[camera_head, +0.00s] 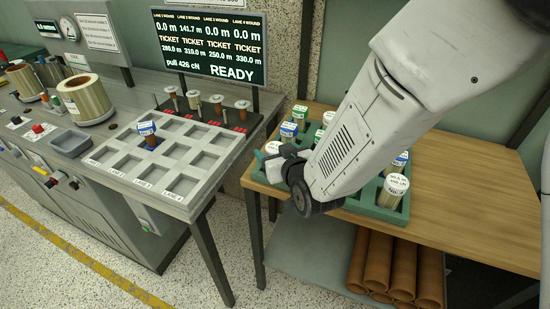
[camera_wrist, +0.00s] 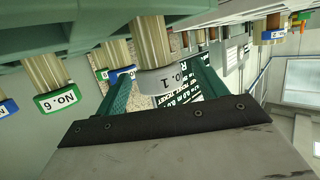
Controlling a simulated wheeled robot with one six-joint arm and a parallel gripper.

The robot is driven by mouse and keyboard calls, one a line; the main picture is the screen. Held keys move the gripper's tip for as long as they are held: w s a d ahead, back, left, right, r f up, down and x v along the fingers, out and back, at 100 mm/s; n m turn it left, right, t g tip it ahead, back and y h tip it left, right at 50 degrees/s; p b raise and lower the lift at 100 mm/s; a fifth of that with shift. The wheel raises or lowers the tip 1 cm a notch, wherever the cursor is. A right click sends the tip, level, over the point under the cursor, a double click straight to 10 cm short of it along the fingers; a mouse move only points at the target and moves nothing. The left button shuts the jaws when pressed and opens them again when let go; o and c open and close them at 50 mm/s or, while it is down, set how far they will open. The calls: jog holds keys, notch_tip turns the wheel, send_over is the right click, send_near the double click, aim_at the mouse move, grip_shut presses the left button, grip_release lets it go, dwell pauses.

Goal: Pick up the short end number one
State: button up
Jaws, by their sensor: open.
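The short end number one is a gold-coloured spool with a white cap marked "NO. 1" in the wrist view (camera_wrist: 152,42). That view is upside down. My gripper (camera_wrist: 158,88) is open, with a teal-padded finger showing on either side of the spool's capped end; I cannot tell whether either touches it. In the head view my gripper (camera_head: 288,166) is at the left front edge of the green tray (camera_head: 380,213). A white-capped spool (camera_head: 272,147) shows just behind it, its label unreadable there.
The tray sits on a wooden table (camera_head: 470,190), clear to the right. At left is a grey rack (camera_head: 165,165) with one blue-capped spool (camera_head: 148,133) and otherwise empty pockets. A display (camera_head: 210,45) reads READY.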

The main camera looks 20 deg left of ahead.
jog(key=shift+x, duration=1.5)
jog(key=c, duration=1.1)
